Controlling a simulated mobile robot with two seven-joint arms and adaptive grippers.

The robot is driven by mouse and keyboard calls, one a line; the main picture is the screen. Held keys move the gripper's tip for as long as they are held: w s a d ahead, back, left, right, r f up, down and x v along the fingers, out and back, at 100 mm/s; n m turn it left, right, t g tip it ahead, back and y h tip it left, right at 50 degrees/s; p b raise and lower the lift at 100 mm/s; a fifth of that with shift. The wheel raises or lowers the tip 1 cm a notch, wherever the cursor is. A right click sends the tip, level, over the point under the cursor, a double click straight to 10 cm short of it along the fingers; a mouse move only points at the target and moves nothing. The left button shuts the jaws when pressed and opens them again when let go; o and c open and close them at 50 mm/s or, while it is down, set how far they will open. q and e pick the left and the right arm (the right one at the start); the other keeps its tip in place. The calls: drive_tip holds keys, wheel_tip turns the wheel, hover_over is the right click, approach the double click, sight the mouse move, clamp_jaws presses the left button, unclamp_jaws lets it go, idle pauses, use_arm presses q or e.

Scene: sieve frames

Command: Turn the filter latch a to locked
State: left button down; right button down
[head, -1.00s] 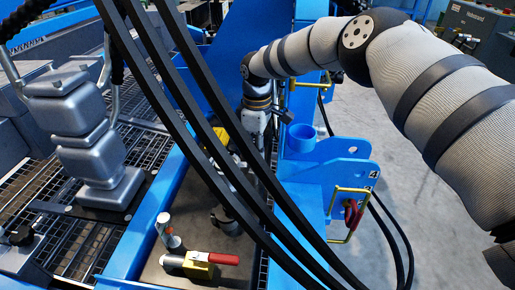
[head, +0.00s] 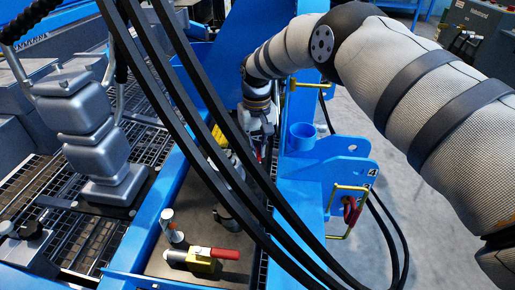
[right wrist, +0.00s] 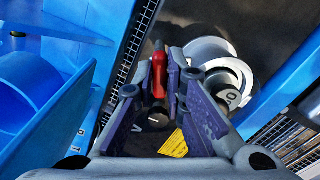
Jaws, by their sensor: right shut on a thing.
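A latch with a red handle (right wrist: 158,78) and a yellow base (right wrist: 174,145) shows in the right wrist view. My right gripper (right wrist: 158,92) is shut on the red handle, with one finger on each side. In the head view my right gripper (head: 262,135) is at the far part of the dark plate, partly hidden by black hoses. A second latch (head: 203,261), with a yellow base and a red handle pointing right, is at the near end of the plate. No letter marks either latch legibly. My left gripper is not in view.
Thick black hoses (head: 222,165) cross in front of the plate. A blue bracket with a round cup (head: 302,137) stands to the right. A white-topped cylinder (head: 169,227) is beside the near latch. Metal grating (head: 85,235) lies left.

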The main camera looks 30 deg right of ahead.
drive_tip(key=m, duration=0.4)
drive_tip(key=shift+a+m, duration=0.1)
drive_tip(key=shift+m, duration=0.3)
drive_tip(key=shift+w, duration=0.1)
idle(0.3)
drive_tip(key=c, duration=1.6)
unclamp_jaws()
drive_tip(key=shift+c, duration=0.2)
wheel_tip(320, 180, up, 12)
drive_tip(key=shift+r, duration=0.15)
